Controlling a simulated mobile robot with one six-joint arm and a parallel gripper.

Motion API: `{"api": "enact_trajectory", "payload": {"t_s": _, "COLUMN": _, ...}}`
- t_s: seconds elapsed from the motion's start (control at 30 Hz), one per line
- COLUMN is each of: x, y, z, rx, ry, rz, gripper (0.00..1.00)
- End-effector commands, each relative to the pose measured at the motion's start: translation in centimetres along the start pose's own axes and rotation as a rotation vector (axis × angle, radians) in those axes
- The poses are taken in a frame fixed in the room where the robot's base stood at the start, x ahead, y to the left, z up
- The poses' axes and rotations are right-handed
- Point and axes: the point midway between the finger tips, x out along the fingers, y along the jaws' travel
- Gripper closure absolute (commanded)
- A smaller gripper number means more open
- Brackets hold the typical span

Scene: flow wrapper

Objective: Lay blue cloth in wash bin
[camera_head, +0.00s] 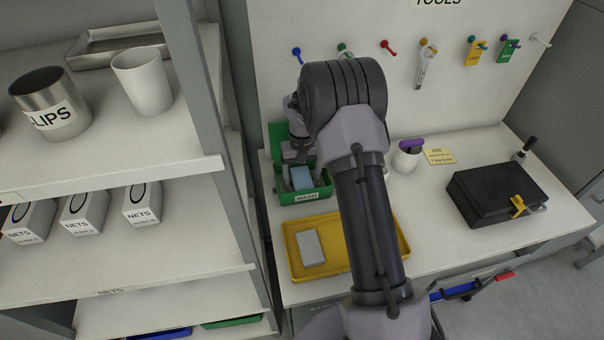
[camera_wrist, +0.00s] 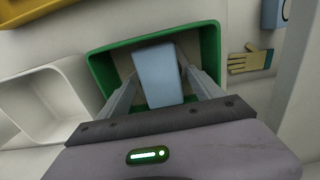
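The wash bin (camera_head: 318,194) is a green box labelled WASH at the back left of the worktop; its green rim (camera_wrist: 103,70) also shows in the wrist view. The blue cloth (camera_head: 301,178) is a folded light-blue block inside the bin's outline; it also shows in the wrist view (camera_wrist: 157,78). My gripper (camera_wrist: 161,72) points down into the bin, with one finger on each side of the cloth. I cannot tell whether the fingers press on it or stand slightly apart, nor whether the cloth rests on the bin floor.
A yellow tray (camera_head: 377,262) with a grey block (camera_head: 311,247) lies in front of the bin. A white bin (camera_wrist: 62,85) and a yellowish glove (camera_wrist: 250,60) flank it in the wrist view. A shelf rack (camera_head: 205,165) stands close on the left. A black case (camera_head: 495,190) lies right.

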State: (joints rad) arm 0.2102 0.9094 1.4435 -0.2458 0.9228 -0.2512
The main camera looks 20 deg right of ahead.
Motion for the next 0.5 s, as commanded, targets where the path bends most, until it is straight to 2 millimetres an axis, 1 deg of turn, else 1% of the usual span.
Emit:
{"api": "enact_trajectory", "payload": {"t_s": 0.17, "x": 0.0, "y": 0.0, "z": 0.0, "rx": 0.0, "ry": 0.0, "rz": 0.0, "gripper": 0.25}}
{"api": "enact_trajectory", "payload": {"t_s": 0.27, "x": -1.0, "y": 0.0, "z": 0.0, "rx": 0.0, "ry": 0.001, "rz": 0.0, "gripper": 0.25}}
{"api": "enact_trajectory", "payload": {"t_s": 0.37, "x": -3.5, "y": 0.0, "z": -0.1, "rx": -0.001, "ry": 0.004, "rz": 0.0, "gripper": 0.25}}
{"api": "enact_trajectory", "payload": {"t_s": 0.5, "x": -7.9, "y": 0.0, "z": -0.1, "rx": 0.001, "ry": 0.004, "rz": 0.0, "gripper": 0.25}}
